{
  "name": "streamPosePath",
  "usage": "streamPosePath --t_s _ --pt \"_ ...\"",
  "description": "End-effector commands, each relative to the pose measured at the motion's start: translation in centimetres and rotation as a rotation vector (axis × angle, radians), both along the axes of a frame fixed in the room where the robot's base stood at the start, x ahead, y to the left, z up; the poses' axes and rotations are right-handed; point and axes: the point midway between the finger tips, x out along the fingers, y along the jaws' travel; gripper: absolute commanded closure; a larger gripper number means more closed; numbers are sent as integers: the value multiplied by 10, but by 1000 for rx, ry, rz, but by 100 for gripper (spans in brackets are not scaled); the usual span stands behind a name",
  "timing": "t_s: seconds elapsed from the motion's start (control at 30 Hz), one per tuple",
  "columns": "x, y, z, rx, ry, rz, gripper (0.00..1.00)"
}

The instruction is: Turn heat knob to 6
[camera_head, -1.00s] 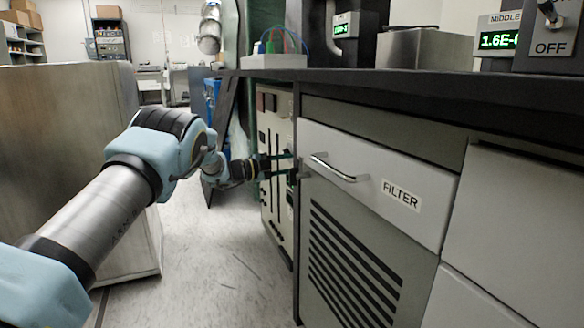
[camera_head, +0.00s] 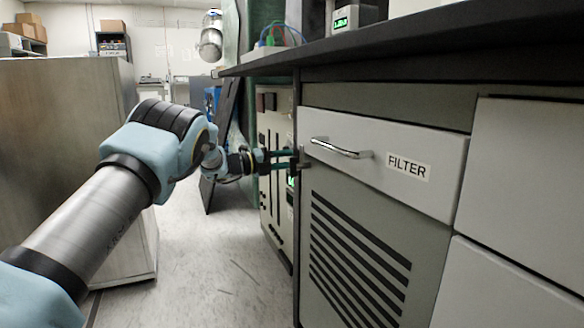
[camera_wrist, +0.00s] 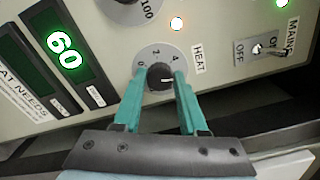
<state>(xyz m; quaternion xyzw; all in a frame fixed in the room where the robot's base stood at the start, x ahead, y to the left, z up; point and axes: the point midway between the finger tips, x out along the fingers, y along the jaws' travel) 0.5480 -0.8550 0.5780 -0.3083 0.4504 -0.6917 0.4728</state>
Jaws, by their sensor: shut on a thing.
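The heat knob (camera_wrist: 160,77) is a dark round knob on a grey dial in the wrist view, beside a HEAT label (camera_wrist: 198,57). The marks 0, 2 and 4 show around it; the rest of the dial is hidden by my fingers. The white pointer line looks turned to the right, but its exact setting is hard to read. My gripper (camera_wrist: 158,86) has its teal fingers closed on both sides of the knob. In the head view, my gripper (camera_head: 284,160) reaches the face of the control panel (camera_head: 273,125), and the knob is hidden there.
A green display (camera_wrist: 64,50) reading 60 is left of the knob, and a MAIN toggle switch (camera_wrist: 258,49) is at right. Another knob (camera_wrist: 125,3) sits above. In the head view, the FILTER drawer (camera_head: 380,150) with its handle (camera_head: 341,148) stands right beside my gripper.

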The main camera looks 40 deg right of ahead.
Motion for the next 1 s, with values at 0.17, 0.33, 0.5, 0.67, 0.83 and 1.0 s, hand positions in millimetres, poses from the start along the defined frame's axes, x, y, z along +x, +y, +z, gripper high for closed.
streamPosePath --t_s 0.17,0.33,0.5,0.67,0.83,1.0 --pt "0 1 -6 -39 -109 -2 100" --pt "0 1 -5 -66 -181 -2 100" --pt "0 1 -3 -81 -220 -2 100" --pt "0 1 -3 -86 -234 -2 100" --pt "0 1 -3 -87 -235 -2 100" --pt "0 1 -3 -87 -235 -2 100"
